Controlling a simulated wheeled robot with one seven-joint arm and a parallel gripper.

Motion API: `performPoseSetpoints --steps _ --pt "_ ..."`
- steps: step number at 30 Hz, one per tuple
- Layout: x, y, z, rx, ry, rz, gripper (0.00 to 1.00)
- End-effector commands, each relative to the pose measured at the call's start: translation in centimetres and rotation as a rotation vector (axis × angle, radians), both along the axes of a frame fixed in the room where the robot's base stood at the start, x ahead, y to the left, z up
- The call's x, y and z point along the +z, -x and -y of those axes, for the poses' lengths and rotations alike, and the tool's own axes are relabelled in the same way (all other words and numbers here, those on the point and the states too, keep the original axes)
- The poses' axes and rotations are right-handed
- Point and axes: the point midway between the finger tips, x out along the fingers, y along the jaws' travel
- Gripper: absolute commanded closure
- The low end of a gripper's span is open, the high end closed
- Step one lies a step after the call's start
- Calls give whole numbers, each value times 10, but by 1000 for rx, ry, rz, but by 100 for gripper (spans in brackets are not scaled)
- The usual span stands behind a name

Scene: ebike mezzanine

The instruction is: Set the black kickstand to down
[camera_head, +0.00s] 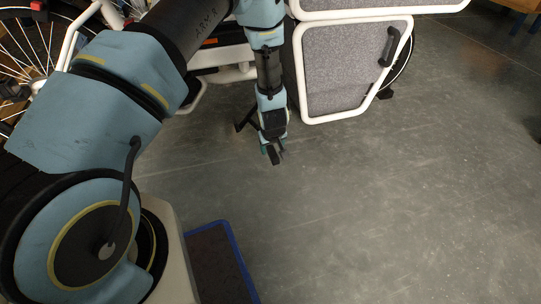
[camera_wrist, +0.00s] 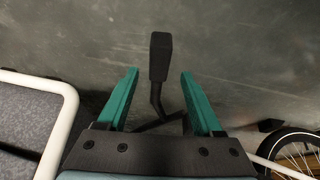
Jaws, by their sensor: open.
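The black kickstand (camera_wrist: 160,55) shows in the wrist view as a thin bent bar with a thick block-shaped end. It lies in the gap between the two teal fingers of my gripper (camera_wrist: 158,76), and its end reaches past their tips. Dark gaps show on both sides of it, so the fingers are open and not closed on it. In the head view, my gripper (camera_head: 273,150) points down near the floor, below the bike. A black end (camera_head: 276,158) shows at its fingertips. The upper part of the kickstand is partly hidden by my wrist.
The bike's white-framed grey side panel (camera_head: 340,65) is right of my forearm, with a black handle (camera_head: 389,46) on it. A spoked wheel (camera_wrist: 297,155) is at the wrist view's lower right. A blue-edged dark mat (camera_head: 220,265) lies near my base. Floor to the right is clear.

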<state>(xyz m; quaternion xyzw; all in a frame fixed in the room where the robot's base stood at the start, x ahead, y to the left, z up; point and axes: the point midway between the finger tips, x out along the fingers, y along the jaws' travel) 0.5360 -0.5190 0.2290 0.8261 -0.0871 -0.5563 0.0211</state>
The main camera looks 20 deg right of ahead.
Motion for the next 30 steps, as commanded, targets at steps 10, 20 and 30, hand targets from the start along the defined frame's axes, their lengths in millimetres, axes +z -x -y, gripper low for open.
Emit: performPoseSetpoints --steps 10,20,30 --pt "-45 -17 8 0 -1 0 32" --pt "-48 -19 9 0 0 0 32" --pt "-48 -19 9 0 0 -1 66"
